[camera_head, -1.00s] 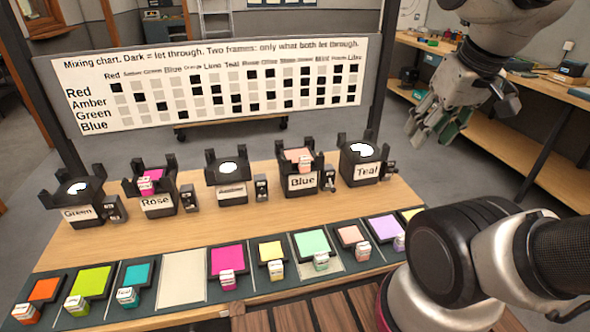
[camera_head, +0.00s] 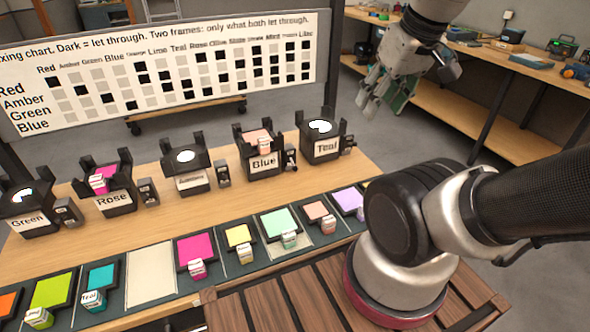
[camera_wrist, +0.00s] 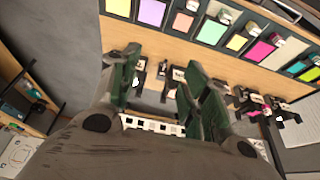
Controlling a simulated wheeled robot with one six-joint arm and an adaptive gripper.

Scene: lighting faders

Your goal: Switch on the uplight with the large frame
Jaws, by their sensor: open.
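Five black uplights stand in a row on the wooden table: Green (camera_head: 35,223), Rose (camera_head: 115,204), one with a label too small to read surely (camera_head: 193,182), Blue (camera_head: 264,166) and Teal (camera_head: 328,147). A magenta frame (camera_head: 113,177) sits on Rose, and a salmon frame (camera_head: 257,142) sits on Blue. I cannot tell surely which is larger. The other three have bare white tops. A small switch box stands beside each, such as Rose's (camera_head: 148,191) and Blue's (camera_head: 290,158). My gripper (camera_head: 377,97) is open and empty, above and behind Teal; its open fingers show in the wrist view (camera_wrist: 163,80).
A rack (camera_head: 215,283) at the table's front holds several coloured frames with tagged handles and an empty pale slot (camera_head: 152,271). A mixing chart board (camera_head: 160,75) stands behind the uplights. A workbench (camera_head: 470,95) with tools is at the back right.

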